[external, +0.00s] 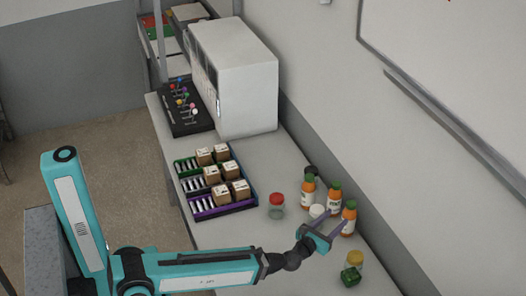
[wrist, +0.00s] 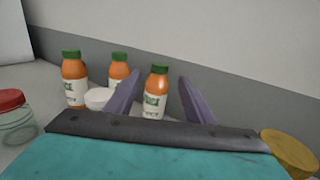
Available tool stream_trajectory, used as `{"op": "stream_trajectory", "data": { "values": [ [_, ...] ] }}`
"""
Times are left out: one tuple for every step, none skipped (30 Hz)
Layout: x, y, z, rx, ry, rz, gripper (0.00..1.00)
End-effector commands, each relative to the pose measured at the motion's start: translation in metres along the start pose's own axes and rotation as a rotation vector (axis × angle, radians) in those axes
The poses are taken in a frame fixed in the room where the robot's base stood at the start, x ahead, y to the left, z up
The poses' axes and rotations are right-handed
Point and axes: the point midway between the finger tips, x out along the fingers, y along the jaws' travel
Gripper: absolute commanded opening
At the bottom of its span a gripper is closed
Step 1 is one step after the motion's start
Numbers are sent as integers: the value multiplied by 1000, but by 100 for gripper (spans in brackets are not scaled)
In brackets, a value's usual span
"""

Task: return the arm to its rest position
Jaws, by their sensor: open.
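My teal arm reaches out over the right part of the bench. My gripper (external: 328,231) is open, its two purple fingers apart. In the wrist view my gripper (wrist: 158,100) has an orange juice bottle with a green cap (wrist: 156,92) showing between its fingers. I cannot tell whether that bottle is between the fingers or beyond them. Two more orange bottles (wrist: 75,80) (wrist: 118,72) stand to the left, upright. A white-lidded jar (wrist: 98,98) is close to the left finger.
A red-lidded jar (external: 276,204) stands left of my gripper. A rack with several small boxes (external: 252,204), a black panel with colored knobs (external: 205,127) and a white machine (external: 250,90) stand farther back. The wall is close behind the bottles.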

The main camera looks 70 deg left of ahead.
Motion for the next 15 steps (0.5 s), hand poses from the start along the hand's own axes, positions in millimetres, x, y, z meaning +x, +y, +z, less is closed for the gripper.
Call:
{"op": "stream_trajectory", "data": {
  "values": [
    [2, 0, -3, 0, 0, 1, 49],
    [2, 0, -3, 1, -1, 1, 49],
    [3, 0, -3, 1, -1, 1, 49],
    [4, 0, -3, 0, -1, 1, 49],
    [5, 0, -3, 0, -1, 1, 49],
    [6, 0, -3, 0, 0, 2, 49],
    [7, 0, -3, 0, 0, 1, 49],
    [8, 0, -3, 0, 0, 1, 49],
    [9, 0, -4, 0, 0, 2, 49],
    [9, 0, -4, 0, 0, 2, 49],
    [10, 0, -4, 0, 1, 2, 49],
    [11, 0, -3, 0, 0, 3, 49],
    [12, 0, -3, 0, 0, 3, 49],
    [13, 0, -3, 0, 0, 3, 49],
    [14, 0, -3, 1, 0, 3, 49]
  ]
}}
